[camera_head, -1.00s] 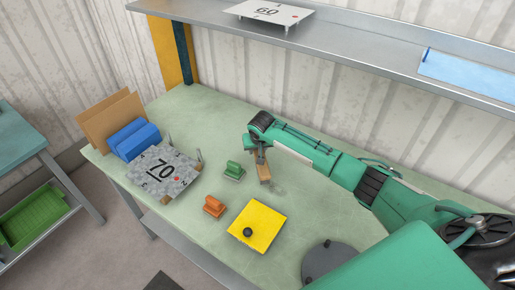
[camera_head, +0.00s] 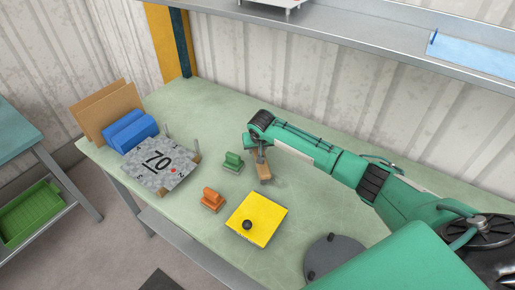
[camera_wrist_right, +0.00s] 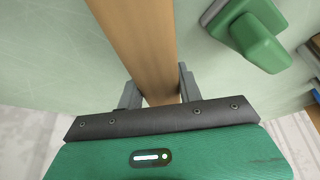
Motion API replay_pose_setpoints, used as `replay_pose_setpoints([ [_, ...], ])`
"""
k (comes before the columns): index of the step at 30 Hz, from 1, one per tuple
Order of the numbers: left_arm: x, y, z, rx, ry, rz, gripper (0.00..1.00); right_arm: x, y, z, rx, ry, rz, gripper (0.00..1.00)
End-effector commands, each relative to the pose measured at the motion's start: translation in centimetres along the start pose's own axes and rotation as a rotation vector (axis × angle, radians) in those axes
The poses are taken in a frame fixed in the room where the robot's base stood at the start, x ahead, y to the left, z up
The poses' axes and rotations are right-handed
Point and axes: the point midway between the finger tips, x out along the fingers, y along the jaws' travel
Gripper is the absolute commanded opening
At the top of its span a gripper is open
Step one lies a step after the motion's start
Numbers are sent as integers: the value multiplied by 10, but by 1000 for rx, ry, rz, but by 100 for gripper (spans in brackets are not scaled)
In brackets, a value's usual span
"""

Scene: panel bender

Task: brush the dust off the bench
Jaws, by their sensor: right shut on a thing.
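My right gripper (camera_head: 258,150) is over the middle of the green bench (camera_head: 225,110). It is shut on the wooden handle of a brush (camera_head: 264,172). The right wrist view shows the tan handle (camera_wrist_right: 138,45) between the two fingers. The brush points down at the bench top; I cannot tell whether its bristles touch. A faint pale patch (camera_head: 281,183), perhaps dust, lies just right of the brush. My left gripper is not in view.
A green stamp-like block (camera_head: 233,161), an orange one (camera_head: 211,199) and a yellow plate (camera_head: 262,213) are near the brush. A grey plate marked 70 (camera_head: 155,168), blue blocks (camera_head: 130,134) and brown boards (camera_head: 104,112) fill the left end. A shelf (camera_head: 340,38) hangs above the back.

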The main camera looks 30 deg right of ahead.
Motion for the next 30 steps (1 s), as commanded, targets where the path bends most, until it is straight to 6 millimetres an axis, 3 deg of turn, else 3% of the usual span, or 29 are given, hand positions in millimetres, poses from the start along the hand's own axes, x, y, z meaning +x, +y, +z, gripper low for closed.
replay_pose_setpoints([
  [30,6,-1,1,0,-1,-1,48,17,0,7,0,0,0,18],
])
